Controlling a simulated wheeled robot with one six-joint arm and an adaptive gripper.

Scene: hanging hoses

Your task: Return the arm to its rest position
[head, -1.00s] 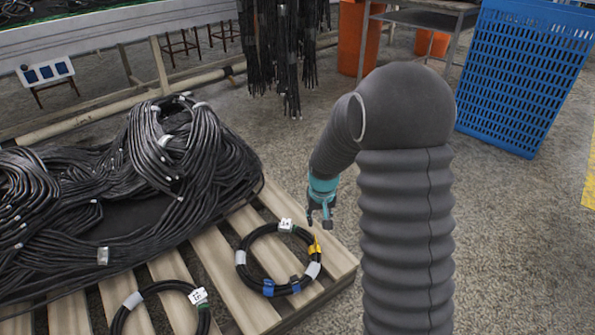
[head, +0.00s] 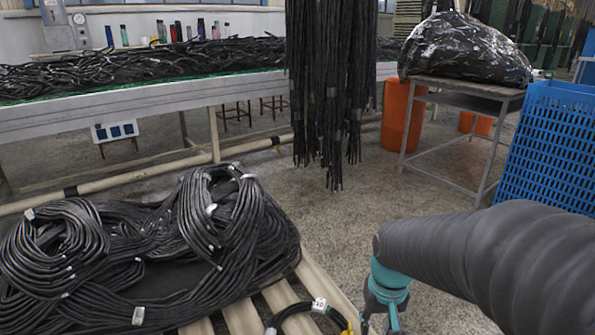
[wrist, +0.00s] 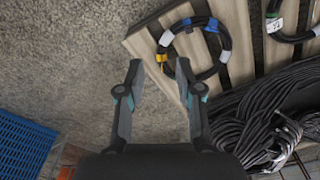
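My gripper (wrist: 159,68) is open and empty in the wrist view, its two fingers spread apart. It hangs over the grey floor by the edge of the wooden pallet (wrist: 130,42). In the head view my gripper (head: 383,322) is at the bottom edge, partly cut off, below my grey sleeved arm, which reaches in from the right. A coiled black hose (head: 292,310) with a white tag lies on the pallet near it. That coil also shows in the wrist view (wrist: 215,65), with blue, white and yellow bands, apart from the fingers.
A large heap of black hoses (head: 240,230) covers the pallet's left. Black hoses (head: 330,90) hang at centre. A blue crate (head: 550,150), a metal table (head: 465,100) with a dark bag, and an orange bin (head: 402,115) stand right. Floor at centre is clear.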

